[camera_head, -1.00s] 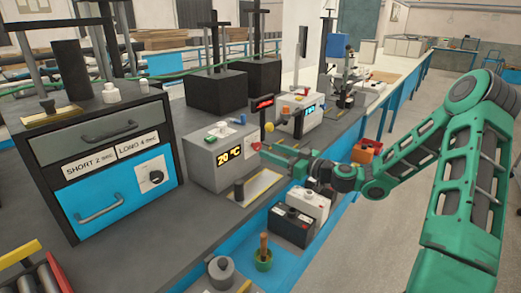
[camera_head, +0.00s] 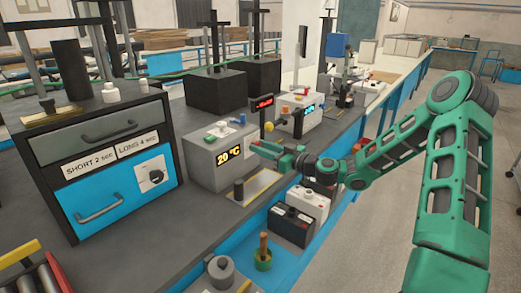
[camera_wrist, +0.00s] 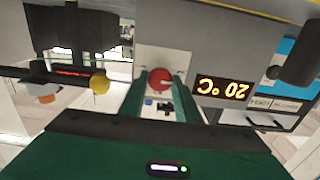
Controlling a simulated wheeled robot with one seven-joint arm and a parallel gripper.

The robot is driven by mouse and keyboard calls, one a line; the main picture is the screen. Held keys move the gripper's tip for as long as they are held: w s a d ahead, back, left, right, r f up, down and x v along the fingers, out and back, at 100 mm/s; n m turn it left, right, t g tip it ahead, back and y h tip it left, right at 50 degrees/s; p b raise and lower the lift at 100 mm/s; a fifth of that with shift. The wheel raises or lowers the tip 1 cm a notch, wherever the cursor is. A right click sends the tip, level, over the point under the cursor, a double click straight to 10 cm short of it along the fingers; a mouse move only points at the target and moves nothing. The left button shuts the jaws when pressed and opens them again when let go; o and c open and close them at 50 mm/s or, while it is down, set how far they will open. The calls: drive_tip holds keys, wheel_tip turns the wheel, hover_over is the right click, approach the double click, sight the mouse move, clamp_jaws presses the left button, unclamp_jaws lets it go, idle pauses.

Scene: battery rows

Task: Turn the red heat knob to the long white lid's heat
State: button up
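The red heat knob (camera_wrist: 158,79) is on the grey heater box (camera_head: 206,171), whose display (camera_head: 229,155) reads 20 °C. In the wrist view the display (camera_wrist: 224,88) is upside down beside the knob. My gripper (camera_wrist: 161,98) is open, with one green finger on each side of the knob; I cannot tell if they touch it. In the head view my gripper (camera_head: 268,152) is at the right side of the heater box and hides the knob. I cannot pick out a long white lid with certainty; a white-topped box (camera_head: 309,203) stands on the blue ledge.
A cabinet (camera_head: 112,215) with SHORT 2 SEC and LONG 4 SEC labels (camera_head: 137,146) stands left. A black battery (camera_head: 291,225) is on the ledge below my arm.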

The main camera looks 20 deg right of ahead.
drive_tip(key=shift+d+m, duration=0.1)
drive_tip(key=shift+m, duration=0.3)
drive_tip(key=m, duration=1.7)
drive_tip(key=f+m, duration=0.1)
drive_tip(key=m, duration=0.8)
drive_tip(key=shift+w+d, duration=0.15)
drive_tip(key=shift+d, duration=0.2)
drive_tip(key=o, duration=0.9)
drive_tip(key=shift+o, duration=0.6)
drive_tip(key=shift+a, duration=0.15)
drive_tip(key=shift+r, duration=0.1)
